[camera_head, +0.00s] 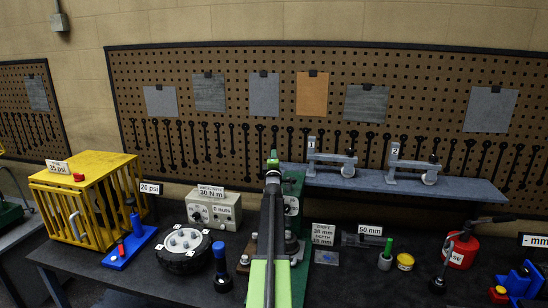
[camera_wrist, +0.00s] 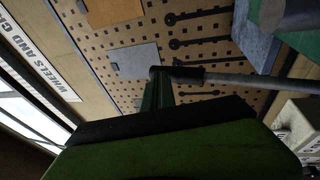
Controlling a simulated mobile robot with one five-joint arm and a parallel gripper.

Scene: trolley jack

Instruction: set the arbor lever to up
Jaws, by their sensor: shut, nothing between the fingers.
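The green arbor press (camera_head: 297,187) stands near the middle of the bench, largely hidden behind my arm in the head view. I cannot pick out its lever there. In the wrist view a grey rod with a black grip (camera_wrist: 190,75), which looks like the arbor lever, runs in from the right edge and ends near the middle. My gripper (camera_wrist: 157,92) is shut and empty, its green fingers right by the grip's end. I cannot tell whether they touch. The gripper tip also shows in the head view (camera_head: 273,157), in front of the press.
A raised shelf (camera_head: 390,183) stands behind, below the pegboard (camera_head: 230,130).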

